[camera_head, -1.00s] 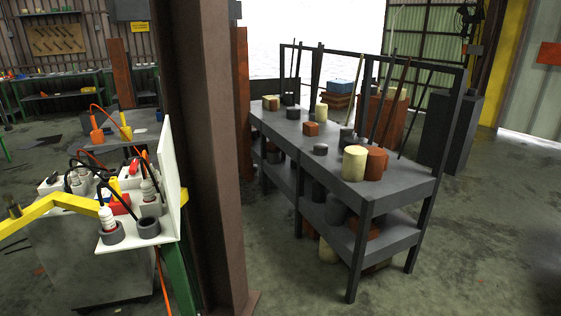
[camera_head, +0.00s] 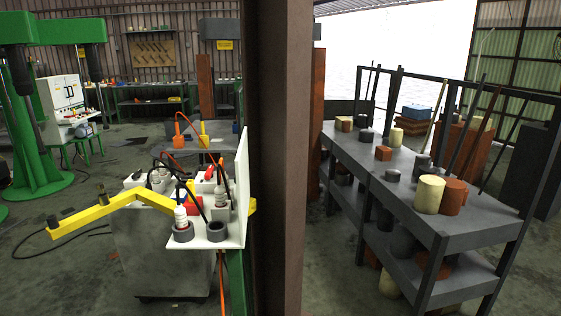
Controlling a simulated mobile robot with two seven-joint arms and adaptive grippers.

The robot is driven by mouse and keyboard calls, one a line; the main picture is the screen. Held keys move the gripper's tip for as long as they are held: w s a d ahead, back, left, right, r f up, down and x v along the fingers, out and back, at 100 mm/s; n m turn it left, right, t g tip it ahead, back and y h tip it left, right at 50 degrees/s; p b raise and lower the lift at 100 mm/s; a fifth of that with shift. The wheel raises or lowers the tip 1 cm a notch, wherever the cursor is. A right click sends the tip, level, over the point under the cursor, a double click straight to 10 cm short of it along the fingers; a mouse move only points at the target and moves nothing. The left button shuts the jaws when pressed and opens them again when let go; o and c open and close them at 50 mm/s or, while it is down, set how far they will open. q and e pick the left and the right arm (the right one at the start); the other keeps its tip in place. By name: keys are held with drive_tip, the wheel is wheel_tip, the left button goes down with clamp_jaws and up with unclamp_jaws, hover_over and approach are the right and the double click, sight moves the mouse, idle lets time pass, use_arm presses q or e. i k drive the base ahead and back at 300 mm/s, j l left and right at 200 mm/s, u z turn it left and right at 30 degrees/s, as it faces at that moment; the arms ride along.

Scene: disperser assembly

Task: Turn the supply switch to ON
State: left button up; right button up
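I cannot make out a supply switch for certain. A white cabinet (camera_head: 60,98) with small dark and coloured details on its front stands at the left, but it is too small to read. Closer, a white board with white and grey units (camera_head: 207,180) carries red and yellow parts and black cables, and no switch position can be read there. Neither of my grippers shows in the head view.
A brown steel column (camera_head: 277,150) stands close in the middle. A dark table (camera_head: 400,170) with cylinders and blocks fills the right. A yellow jointed bar (camera_head: 105,207) reaches left from the white board.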

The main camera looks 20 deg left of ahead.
sight(209, 174)
drive_tip(key=u, duration=3.7)
drive_tip(key=i+j+u, duration=0.1)
drive_tip(key=u, duration=0.85)
drive_tip(key=i+j+u, duration=0.1)
drive_tip(key=u, duration=0.35)
drive_tip(key=i+z, duration=0.3)
drive_tip(key=i, duration=0.15)
drive_tip(key=i+z, duration=0.35)
drive_tip(key=i, duration=0.15)
drive_tip(key=i+j+z, duration=0.3)
drive_tip(key=i, duration=0.15)
drive_tip(key=i+j+z, duration=0.15)
drive_tip(key=i+z, duration=0.15)
drive_tip(key=i+l+z, duration=0.25)
drive_tip(key=i+z, duration=0.95)
drive_tip(key=i, duration=0.2)
drive_tip(key=i+j+z, duration=0.25)
drive_tip(key=i+z, duration=0.15)
drive_tip(key=i+l+z, duration=0.2)
drive_tip(key=i+z, duration=1)
drive_tip(key=i, duration=0.15)
drive_tip(key=i+j+z, duration=0.35)
drive_tip(key=i+u, duration=0.1)
drive_tip(key=i, duration=0.5)
drive_tip(key=i+l, duration=0.2)
drive_tip(key=i, duration=0.4)
drive_tip(key=i+l+u, duration=0.15)
drive_tip(key=i, duration=0.45)
